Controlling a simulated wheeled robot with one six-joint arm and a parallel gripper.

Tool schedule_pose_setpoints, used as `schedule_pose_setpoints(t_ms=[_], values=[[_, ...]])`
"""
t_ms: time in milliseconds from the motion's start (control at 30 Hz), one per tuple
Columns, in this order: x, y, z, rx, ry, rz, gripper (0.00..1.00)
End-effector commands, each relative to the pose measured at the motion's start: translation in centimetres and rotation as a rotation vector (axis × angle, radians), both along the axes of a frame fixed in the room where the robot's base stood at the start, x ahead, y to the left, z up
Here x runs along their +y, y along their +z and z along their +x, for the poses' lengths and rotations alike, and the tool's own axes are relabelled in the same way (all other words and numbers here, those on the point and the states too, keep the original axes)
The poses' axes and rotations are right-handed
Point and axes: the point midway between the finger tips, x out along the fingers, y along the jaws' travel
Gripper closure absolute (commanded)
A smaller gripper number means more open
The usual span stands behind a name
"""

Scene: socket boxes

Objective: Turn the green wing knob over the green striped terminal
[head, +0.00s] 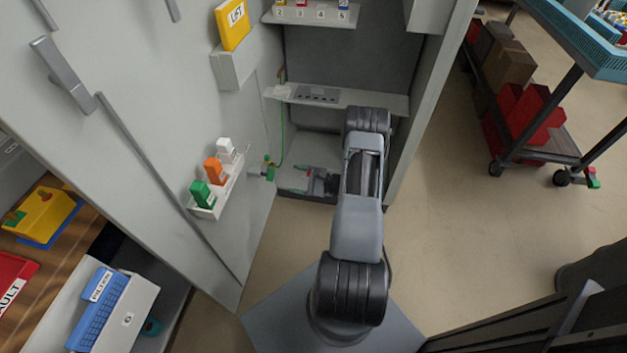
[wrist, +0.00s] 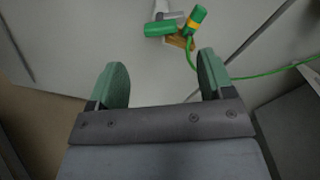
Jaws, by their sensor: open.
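The green wing knob (wrist: 160,29) shows in the wrist view as a rounded green bar lying nearly level, with a grey part (wrist: 170,15) behind it. Just right of it is a green piece with a yellow band (wrist: 196,20), tilted, over a small tan block (wrist: 180,41). These green parts look small on the cabinet wall in the head view (head: 268,169), where I cannot tell them apart. My gripper (wrist: 164,68) is open and empty, its green-padded fingers apart, short of the knob. In the head view my gripper (head: 308,180) is right of the green parts.
A green cable (wrist: 260,71) runs from the terminal to the right, and up the cabinet wall (head: 282,145) in the head view. A wall rack (head: 217,190) with white, orange and green pieces is to the left. A shelf (head: 375,101) is above my gripper.

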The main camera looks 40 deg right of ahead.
Motion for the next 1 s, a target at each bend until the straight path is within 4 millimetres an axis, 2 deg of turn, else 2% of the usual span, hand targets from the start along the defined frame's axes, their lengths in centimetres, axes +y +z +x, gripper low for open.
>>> schedule_pose_setpoints(t_ms=[100, 300, 500, 800, 900, 1000], values=[[-1.6, 0.1, -1.7, 0.000, -0.004, 0.000, 0.26], [-3.3, 0.0, -3.6, -0.001, -0.002, 0.001, 0.26], [-3.9, 0.0, -4.4, 0.000, 0.000, 0.000, 0.26], [-4.0, 0.0, -4.5, 0.000, 0.001, 0.001, 0.26], [-3.7, -0.1, -4.2, -0.002, 0.012, -0.003, 0.35], [-3.7, 1.5, -2.9, -0.034, 0.038, -0.046, 0.45]])
